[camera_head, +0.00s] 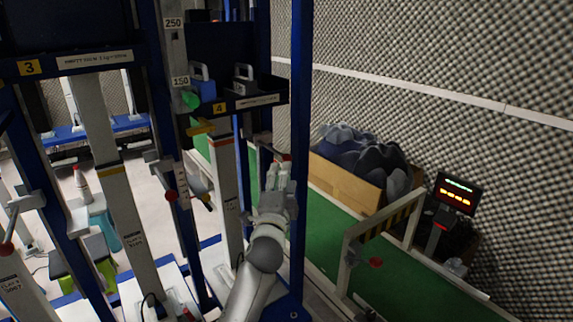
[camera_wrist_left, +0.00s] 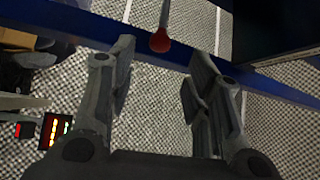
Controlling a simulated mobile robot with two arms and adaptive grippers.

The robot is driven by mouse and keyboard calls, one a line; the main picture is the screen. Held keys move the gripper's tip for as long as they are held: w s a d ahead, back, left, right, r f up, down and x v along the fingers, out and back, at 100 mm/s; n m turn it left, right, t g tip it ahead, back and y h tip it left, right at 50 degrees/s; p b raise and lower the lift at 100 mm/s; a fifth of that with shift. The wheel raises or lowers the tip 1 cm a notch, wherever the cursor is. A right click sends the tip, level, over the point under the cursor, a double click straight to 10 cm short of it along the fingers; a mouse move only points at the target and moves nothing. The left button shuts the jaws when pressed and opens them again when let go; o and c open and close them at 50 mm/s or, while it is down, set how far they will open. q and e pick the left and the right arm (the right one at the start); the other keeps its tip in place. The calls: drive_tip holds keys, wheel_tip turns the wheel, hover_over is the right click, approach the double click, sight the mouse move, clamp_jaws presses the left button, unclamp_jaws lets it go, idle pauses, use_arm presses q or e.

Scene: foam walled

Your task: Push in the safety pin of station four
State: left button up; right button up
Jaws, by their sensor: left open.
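Station four carries a yellow "4" label (camera_head: 219,107) on a dark shelf between blue posts. My left gripper (camera_head: 277,176) is raised beside the right blue post (camera_head: 299,120), below that shelf. In the left wrist view its two fingers (camera_wrist_left: 160,75) are apart with nothing between them. A red-knobbed pin (camera_wrist_left: 160,40) on a thin grey rod shows just beyond the fingertips, roughly in line with the gap, in front of a blue beam (camera_wrist_left: 100,32). My right gripper is not in view.
Station three (camera_head: 30,68) stands left, with a red knob (camera_head: 171,195) on the post between stations. Foam walls lie behind.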

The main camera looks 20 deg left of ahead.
use_arm(q)
drive_tip(key=d+x, duration=0.1)
drive_tip(key=x, duration=0.5)
drive_tip(key=shift+w+a, duration=0.3)
drive_tip(key=shift+a, duration=0.25)
clamp_jaws()
